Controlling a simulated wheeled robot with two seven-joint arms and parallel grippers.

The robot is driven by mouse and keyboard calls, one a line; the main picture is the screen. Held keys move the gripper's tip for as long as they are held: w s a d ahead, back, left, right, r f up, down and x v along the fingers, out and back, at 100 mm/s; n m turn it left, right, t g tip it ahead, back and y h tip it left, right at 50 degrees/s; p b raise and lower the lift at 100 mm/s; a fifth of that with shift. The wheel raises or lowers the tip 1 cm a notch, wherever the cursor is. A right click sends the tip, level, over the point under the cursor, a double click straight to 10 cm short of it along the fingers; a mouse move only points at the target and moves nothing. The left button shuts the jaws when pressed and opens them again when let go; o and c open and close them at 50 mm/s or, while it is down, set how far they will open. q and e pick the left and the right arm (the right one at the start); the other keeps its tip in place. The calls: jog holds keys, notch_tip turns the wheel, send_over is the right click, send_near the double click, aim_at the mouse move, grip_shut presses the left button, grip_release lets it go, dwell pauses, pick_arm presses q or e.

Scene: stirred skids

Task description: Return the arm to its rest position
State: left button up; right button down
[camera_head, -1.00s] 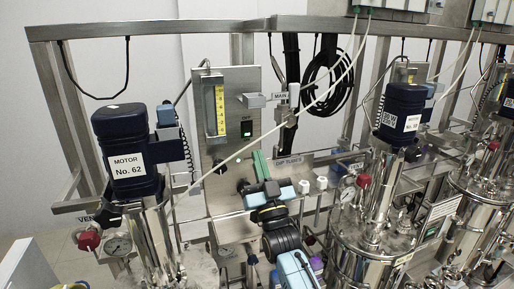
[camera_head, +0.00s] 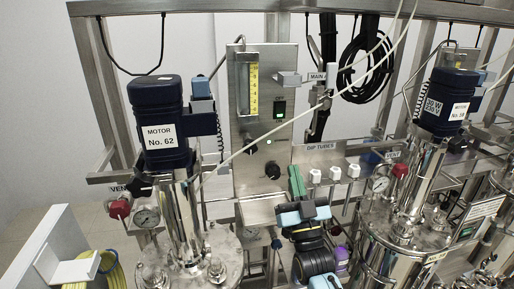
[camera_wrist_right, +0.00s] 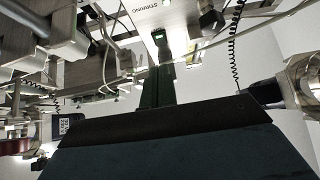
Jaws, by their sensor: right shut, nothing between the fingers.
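My right arm comes up from the bottom centre of the head view. Its right gripper (camera_head: 297,180) has green fingers that are shut with nothing between them. My left gripper is not in view.
A steel vessel with blue motor No. 62 (camera_head: 160,120) stands left of the arm. Another vessel with a blue motor (camera_head: 442,102) stands right. White-capped dip tubes (camera_head: 334,174) sit on a rack close right of the gripper. A pale cable crosses the panel.

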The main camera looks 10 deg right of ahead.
jog(key=s+d+f+n+g, duration=0.1)
jog(key=s+f+g, duration=0.45)
jog(key=f, duration=0.35)
jog(key=s+f+g, duration=0.5)
jog(key=f+g, duration=0.2)
jog(key=f, duration=0.2)
jog(key=s+d+f+g, duration=0.1)
jog(key=s+f+g, duration=0.3)
jog(key=s, duration=0.7)
jog(key=s+f+g, duration=0.2)
jog(key=s+g, duration=0.4)
jog(key=s, duration=0.5)
notch_tip(320, 180, down, 27)
jog(key=s+n+g+b, duration=0.1)
jog(key=s+g, duration=0.1)
jog(key=s, duration=0.1)
jog(key=s+d+f+b, duration=0.1)
jog(key=s+d+f, duration=0.2)
jog(key=s+f, duration=1.1)
jog(key=shift+s+f+g, duration=0.25)
jog(key=shift+s+g, duration=0.1)
jog(key=shift+s, duration=0.35)
